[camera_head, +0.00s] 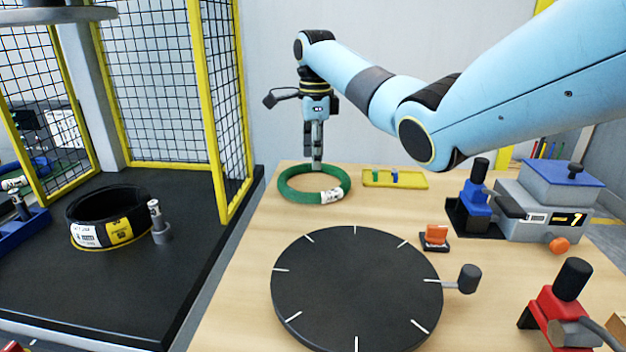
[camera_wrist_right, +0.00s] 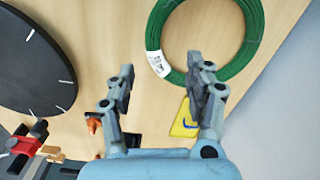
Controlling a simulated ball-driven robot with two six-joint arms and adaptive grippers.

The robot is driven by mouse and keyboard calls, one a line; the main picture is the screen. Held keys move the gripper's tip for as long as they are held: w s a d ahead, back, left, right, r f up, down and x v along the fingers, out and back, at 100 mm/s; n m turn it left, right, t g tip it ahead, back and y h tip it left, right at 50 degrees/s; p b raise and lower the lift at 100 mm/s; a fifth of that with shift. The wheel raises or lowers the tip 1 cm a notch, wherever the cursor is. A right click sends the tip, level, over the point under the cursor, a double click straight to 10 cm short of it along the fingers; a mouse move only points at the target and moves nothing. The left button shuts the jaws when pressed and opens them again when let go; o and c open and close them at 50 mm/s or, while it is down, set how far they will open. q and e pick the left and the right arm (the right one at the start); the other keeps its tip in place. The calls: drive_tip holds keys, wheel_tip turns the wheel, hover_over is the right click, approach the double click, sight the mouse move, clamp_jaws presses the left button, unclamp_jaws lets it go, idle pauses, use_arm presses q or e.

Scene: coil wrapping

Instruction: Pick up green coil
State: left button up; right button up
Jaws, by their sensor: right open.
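The green coil (camera_head: 290,194) lies flat on the wooden table, near its far left corner, with a white label on its near side. My right gripper (camera_head: 313,160) points down over the coil's far part in the head view. In the right wrist view the green coil (camera_wrist_right: 253,45) is ahead of the fingers, and its label faces them. That view shows the right gripper (camera_wrist_right: 160,85) open, with nothing between its fingers. One fingertip overlaps the coil's edge in the picture; I cannot tell whether they touch. My left gripper is not in view.
A black turntable (camera_head: 355,290) with white marks fills the table's near middle. A yellow tray (camera_head: 410,182) lies right of the coil. A label printer (camera_head: 540,205) and a red tool (camera_head: 560,310) stand at right. A yellow-framed mesh fence (camera_head: 215,120) is left.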

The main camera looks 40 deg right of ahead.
hover_over(318, 193)
drive_tip(key=f, duration=0.4)
drive_tip(key=shift+w+f, duration=0.25)
drive_tip(key=shift+w, duration=0.15)
drive_tip(key=f, duration=0.2)
drive_tip(key=s+f, duration=0.1)
drive_tip(key=f, duration=0.1)
drive_tip(key=shift+f+b, duration=0.3)
drive_tip(key=shift+b, duration=0.05)
drive_tip(key=shift+f, duration=0.3)
drive_tip(key=shift+r, duration=0.1)
clamp_jaws()
drive_tip(key=shift+w, duration=0.1)
